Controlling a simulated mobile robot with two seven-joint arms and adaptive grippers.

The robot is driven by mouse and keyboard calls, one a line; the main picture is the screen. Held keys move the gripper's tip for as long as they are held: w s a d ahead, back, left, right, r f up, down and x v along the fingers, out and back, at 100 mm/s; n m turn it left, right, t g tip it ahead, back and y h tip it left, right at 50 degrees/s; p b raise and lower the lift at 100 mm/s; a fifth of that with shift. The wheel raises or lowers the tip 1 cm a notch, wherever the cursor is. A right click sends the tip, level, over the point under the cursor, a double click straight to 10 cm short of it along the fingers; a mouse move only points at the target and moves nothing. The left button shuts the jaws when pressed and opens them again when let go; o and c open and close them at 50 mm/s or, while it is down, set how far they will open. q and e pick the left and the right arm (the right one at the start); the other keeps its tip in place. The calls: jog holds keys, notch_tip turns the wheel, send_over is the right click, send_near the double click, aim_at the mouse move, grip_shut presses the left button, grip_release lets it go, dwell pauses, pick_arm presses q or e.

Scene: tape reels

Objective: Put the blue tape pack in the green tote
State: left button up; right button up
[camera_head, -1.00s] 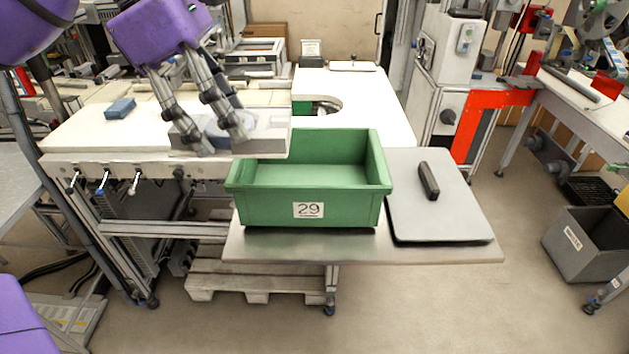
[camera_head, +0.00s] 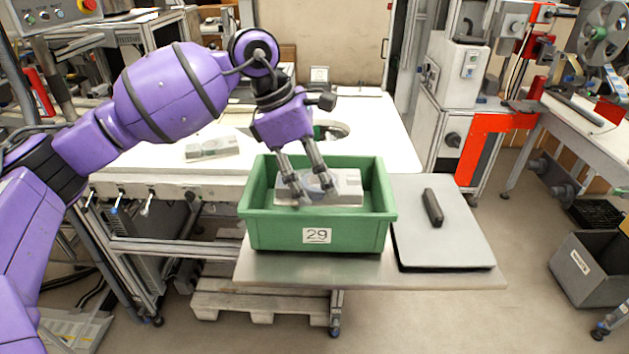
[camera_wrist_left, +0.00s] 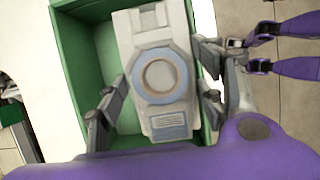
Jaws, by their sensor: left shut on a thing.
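The blue tape pack (camera_head: 347,186) is a pale grey block with a round blue ring and a blue panel, best seen in the left wrist view (camera_wrist_left: 180,92). My left gripper (camera_head: 313,190) is shut on it, with one finger on each side. The pack is over and partly within the open top of the green tote (camera_head: 275,233). I cannot tell whether it touches the floor of the tote. The tote bears a "29" label, stands on the front shelf, and its green wall (camera_wrist_left: 73,75) shows in the left wrist view. My right gripper is not recognisable in either view.
Another pale pack (camera_head: 212,148) with greenish parts lies on the white table (camera_head: 385,125) behind the tote. A grey panel (camera_head: 445,245) with a black bar (camera_head: 432,207) lies to the right of the tote. A grey bin (camera_head: 585,268) stands at the far right.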

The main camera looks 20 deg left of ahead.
aim_at(310, 180)
pick_arm(q)
jog(key=shift+f, duration=0.7)
jog(key=shift+s+f, duration=0.2)
jog(key=shift+f, duration=0.05)
jog(key=shift+w+f, duration=0.25)
jog(key=shift+f, duration=0.1)
jog(key=shift+s+f, duration=0.1)
jog(key=shift+f, duration=0.15)
jog(key=o, duration=1.3)
jog(key=shift+r, duration=0.1)
jog(key=shift+r, duration=0.25)
jog(key=v, duration=1.2)
jog(key=shift+r+b, duration=0.3)
